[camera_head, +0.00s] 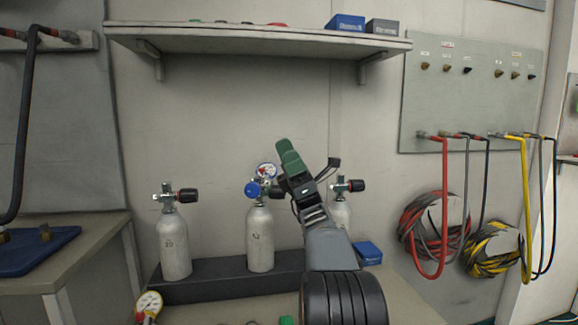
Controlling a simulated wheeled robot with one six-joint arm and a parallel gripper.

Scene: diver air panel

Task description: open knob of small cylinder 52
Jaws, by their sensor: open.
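Three small grey cylinders stand upright in a row: the left cylinder (175,245), the middle cylinder (260,240) and the right cylinder (342,217). Their number marks are too small to read, so I cannot tell which is 52. The left cylinder's black knob (188,195) and the right cylinder's black knob (356,185) point right. A gauge (266,170) and a blue round part (252,189) sit on the middle cylinder's valve. My gripper (289,157), with green fingers, is open and raised between the middle and right cylinders. My arm hides part of the right cylinder.
The cylinders stand at a dark rack (205,280) on a bench. A shelf (250,42) overhangs them. A blue box (368,252) lies right of my arm, and a gauge (149,304) lies front left. Hoses (445,210) hang from the right wall panel (465,95).

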